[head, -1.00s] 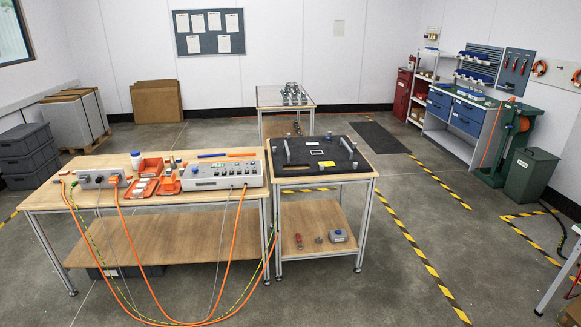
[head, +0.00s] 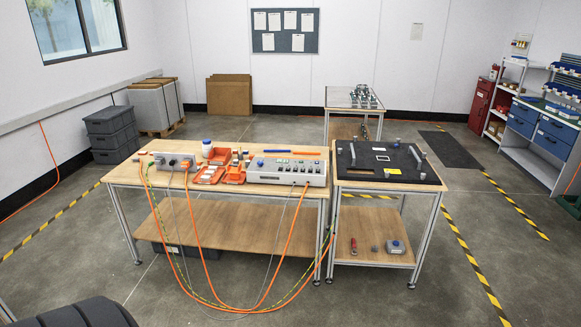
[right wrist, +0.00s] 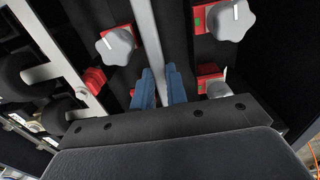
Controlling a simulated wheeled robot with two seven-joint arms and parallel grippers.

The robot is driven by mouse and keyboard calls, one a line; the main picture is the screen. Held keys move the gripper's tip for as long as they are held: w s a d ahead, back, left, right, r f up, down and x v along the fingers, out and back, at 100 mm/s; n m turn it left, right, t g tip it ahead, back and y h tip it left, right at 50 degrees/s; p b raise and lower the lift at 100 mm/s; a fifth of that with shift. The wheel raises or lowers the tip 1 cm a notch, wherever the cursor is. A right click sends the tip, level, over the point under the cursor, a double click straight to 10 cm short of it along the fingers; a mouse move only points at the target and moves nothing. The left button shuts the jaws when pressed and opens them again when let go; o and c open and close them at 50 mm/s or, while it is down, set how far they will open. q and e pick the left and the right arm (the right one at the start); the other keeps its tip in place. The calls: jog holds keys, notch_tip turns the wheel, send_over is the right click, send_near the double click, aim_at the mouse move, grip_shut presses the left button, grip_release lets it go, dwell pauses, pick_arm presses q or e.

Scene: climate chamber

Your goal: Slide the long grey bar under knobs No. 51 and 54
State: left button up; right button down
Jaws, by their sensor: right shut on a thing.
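The long grey bar (right wrist: 146,28) runs from the top of the right wrist view down between the blue fingers of my right gripper (right wrist: 160,88). The gripper is shut on it. A grey star knob (right wrist: 115,46) on a red mount is left of the bar, and another knob (right wrist: 229,19) is right of it. Both stand beside the bar, apart from it in the picture. A third, partly hidden knob (right wrist: 217,88) is on the right, near the gripper. No knob numbers are legible. My left gripper is in neither view.
A dark frame with grey rails (right wrist: 60,60) and round black parts is close on the left. In the head view, a long workbench (head: 120,176) carries control boxes and orange cables hanging in front. A smaller bench bears a black plate (head: 365,172). Open floor lies in front.

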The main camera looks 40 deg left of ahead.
jog(key=c, duration=1.3)
grip_release()
